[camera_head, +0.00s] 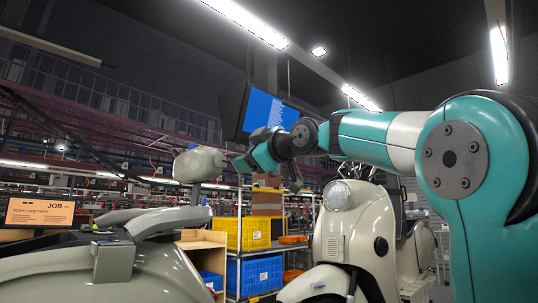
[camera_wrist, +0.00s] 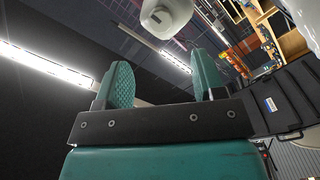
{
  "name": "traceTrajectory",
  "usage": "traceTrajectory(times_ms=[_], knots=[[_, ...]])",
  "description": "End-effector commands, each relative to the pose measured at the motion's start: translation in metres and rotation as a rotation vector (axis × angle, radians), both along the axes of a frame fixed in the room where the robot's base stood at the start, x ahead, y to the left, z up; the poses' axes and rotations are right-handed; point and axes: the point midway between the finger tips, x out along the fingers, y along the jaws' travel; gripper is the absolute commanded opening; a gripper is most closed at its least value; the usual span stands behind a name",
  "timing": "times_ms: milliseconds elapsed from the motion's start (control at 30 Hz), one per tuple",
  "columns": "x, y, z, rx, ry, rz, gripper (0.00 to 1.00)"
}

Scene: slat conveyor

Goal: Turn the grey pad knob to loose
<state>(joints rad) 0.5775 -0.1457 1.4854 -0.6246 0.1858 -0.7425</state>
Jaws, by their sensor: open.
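I cannot make out the grey pad knob for certain in either view. In the head view a grey clamp-like part (camera_head: 114,258) lies against the cream scooter body (camera_head: 45,275) at the lower left; a small knob on it is too unclear to tell. My gripper (camera_head: 243,163) is in the middle of the head view, raised in the air, just right of a cream rounded scooter head (camera_head: 200,164). In the wrist view my gripper's two teal fingers (camera_wrist: 163,85) stand apart with nothing between them. A cream rounded part (camera_wrist: 166,15) shows beyond the fingertips.
A second cream scooter (camera_head: 355,235) stands below my arm. A shelf holds a yellow bin (camera_head: 250,234) and a blue bin (camera_head: 258,275). A blue screen (camera_head: 268,112) hangs behind my wrist. An orange job display (camera_head: 40,212) stands at the left.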

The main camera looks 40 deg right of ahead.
Motion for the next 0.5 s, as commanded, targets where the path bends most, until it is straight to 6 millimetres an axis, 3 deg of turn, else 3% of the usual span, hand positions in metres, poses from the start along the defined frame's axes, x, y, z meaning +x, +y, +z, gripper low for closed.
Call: traceTrajectory(times_ms=[100, 200, 500], knots=[[-0.03, -0.003, 0.0, -0.002, -0.002, -0.009, 0.63], [-0.047, -0.003, 0.0, -0.002, -0.001, -0.007, 0.63], [-0.067, -0.002, 0.0, 0.0, 0.001, 0.0, 0.63]])
